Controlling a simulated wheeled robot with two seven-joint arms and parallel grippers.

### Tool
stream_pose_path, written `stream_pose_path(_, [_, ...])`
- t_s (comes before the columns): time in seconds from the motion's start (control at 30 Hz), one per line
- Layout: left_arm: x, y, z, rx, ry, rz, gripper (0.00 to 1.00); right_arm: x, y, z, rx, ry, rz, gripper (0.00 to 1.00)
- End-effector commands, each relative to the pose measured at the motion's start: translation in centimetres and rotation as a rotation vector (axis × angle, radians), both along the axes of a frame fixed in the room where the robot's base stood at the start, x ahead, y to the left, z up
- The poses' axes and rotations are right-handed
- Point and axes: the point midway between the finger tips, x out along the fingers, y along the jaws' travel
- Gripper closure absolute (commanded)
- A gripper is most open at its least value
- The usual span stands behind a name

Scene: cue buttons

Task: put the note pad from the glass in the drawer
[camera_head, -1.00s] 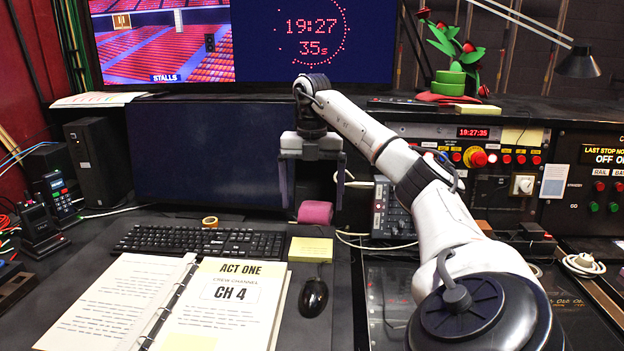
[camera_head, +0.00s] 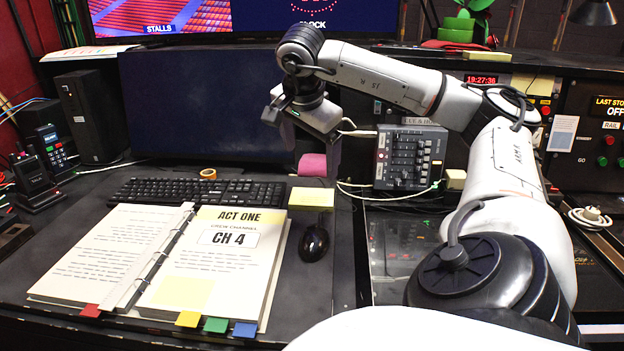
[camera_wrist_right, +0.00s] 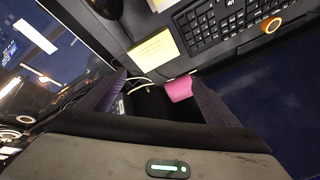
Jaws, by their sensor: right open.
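A yellow note pad (camera_head: 311,198) lies on the desk between the keyboard and the mouse. It also shows in the right wrist view (camera_wrist_right: 153,52). My right gripper (camera_head: 311,155) is open and empty above the far side of the pad, near a pink object (camera_head: 313,165). In the right wrist view the spread fingers of my right gripper (camera_wrist_right: 160,95) frame the pink object (camera_wrist_right: 180,88), with the pad just beyond. A dark glossy panel (camera_head: 400,265), possibly the glass, lies right of the desk mat. I cannot make out a drawer. My left gripper is not in view.
An open binder (camera_head: 165,250) fills the front left. A black mouse (camera_head: 314,243) lies in front of the pad, a keyboard (camera_head: 195,191) to its left. A mixer (camera_head: 409,157) with cables stands right of the gripper. A monitor (camera_head: 200,105) stands behind.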

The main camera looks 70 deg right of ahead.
Motion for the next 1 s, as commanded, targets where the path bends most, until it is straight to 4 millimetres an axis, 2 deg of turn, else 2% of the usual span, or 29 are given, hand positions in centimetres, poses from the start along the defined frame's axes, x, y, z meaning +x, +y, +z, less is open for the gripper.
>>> stream_pose_path(0.1, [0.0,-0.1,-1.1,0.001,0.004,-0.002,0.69,-0.7,1.4,-1.3,-0.078,0.129,0.289,0.16])
stream_pose_path(0.2, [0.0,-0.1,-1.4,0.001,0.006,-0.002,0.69,-1.1,2.2,-1.9,-0.119,0.208,0.457,0.16])
stream_pose_path(0.3, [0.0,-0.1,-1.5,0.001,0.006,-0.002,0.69,-1.3,2.6,-2.2,-0.142,0.251,0.549,0.16])
stream_pose_path(0.6, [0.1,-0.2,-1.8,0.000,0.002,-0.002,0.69,-0.7,0.9,-5.6,-0.147,0.268,0.581,0.16])
stream_pose_path(0.87, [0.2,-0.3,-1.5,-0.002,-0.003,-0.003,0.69,-0.2,-0.2,-7.4,-0.146,0.266,0.579,0.16])
stream_pose_path(1.0, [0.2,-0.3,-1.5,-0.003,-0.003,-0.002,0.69,0.3,-1.3,-9.2,-0.146,0.266,0.579,0.16])
